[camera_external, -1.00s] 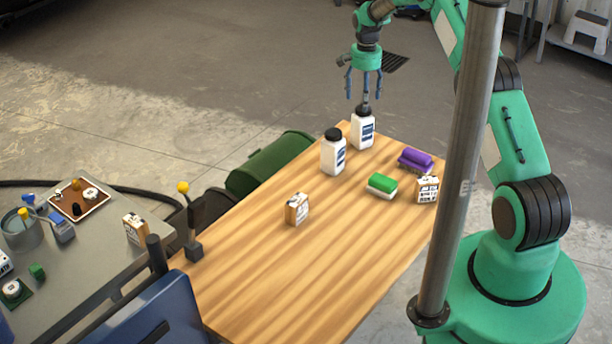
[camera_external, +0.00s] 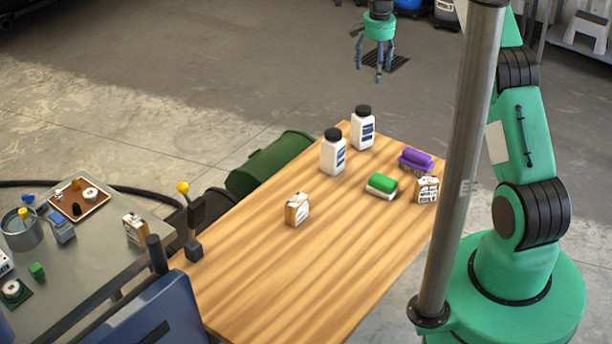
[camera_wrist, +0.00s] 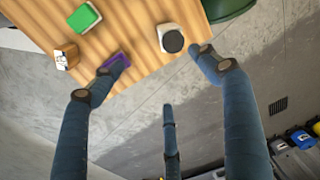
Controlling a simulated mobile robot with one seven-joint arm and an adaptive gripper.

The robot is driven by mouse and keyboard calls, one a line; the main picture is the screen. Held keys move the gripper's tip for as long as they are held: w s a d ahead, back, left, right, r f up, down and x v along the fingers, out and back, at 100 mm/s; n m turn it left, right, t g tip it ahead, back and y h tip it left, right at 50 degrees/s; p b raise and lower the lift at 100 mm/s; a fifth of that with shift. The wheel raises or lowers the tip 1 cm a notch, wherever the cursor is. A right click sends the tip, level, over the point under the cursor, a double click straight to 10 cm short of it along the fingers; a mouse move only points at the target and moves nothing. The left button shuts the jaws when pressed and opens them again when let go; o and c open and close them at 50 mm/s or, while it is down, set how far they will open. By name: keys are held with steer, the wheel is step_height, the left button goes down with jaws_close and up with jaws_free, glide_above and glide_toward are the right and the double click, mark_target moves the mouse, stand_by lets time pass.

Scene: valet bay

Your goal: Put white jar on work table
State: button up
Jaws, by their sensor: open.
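Two white jars with black lids stand upright on the wooden table: one near its far corner (camera_external: 362,128), the other a little nearer and to the left (camera_external: 333,152). The wooden table (camera_external: 270,270) also shows in the wrist view (camera_wrist: 136,28). My gripper (camera_external: 374,72) is open and empty, up in the air beyond the table's far end, apart from both jars. In the wrist view a jar's black lid (camera_wrist: 172,41) shows near the table edge, between and above my spread fingers (camera_wrist: 163,75). Which jar this is, I cannot tell for certain.
A green brush (camera_external: 382,185), a purple brush (camera_external: 415,160) and a small box (camera_external: 427,190) stand at the table's right. Another box (camera_external: 297,209) stands mid-table. A grey bench (camera_external: 95,255) with a tray is at left. A metal post (camera_external: 462,170) rises at right. The table's front is clear.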

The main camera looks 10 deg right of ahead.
steer(key=s+d+r+n+t, duration=0.1)
steer(key=s+d+r+n, duration=0.15)
steer(key=s+r, duration=1)
steer(key=s+d+r+n+t, duration=0.1)
steer(key=s+d+r, duration=0.2)
steer(key=s+r, duration=1)
steer(key=s+d+r+n+t, duration=0.1)
steer(key=s+d, duration=0.1)
steer(key=s, duration=1.3)
steer(key=s+d+r+n+t, duration=0.1)
steer(key=s+d+n, duration=0.1)
steer(key=s, duration=1.4)
steer(key=shift+r+t, duration=0.15)
steer(key=shift+t, duration=0.25)
steer(key=shift+w, duration=0.1)
step_height(320, 180, down, 4)
steer(key=b, duration=0.4)
steer(key=shift+r, duration=0.1)
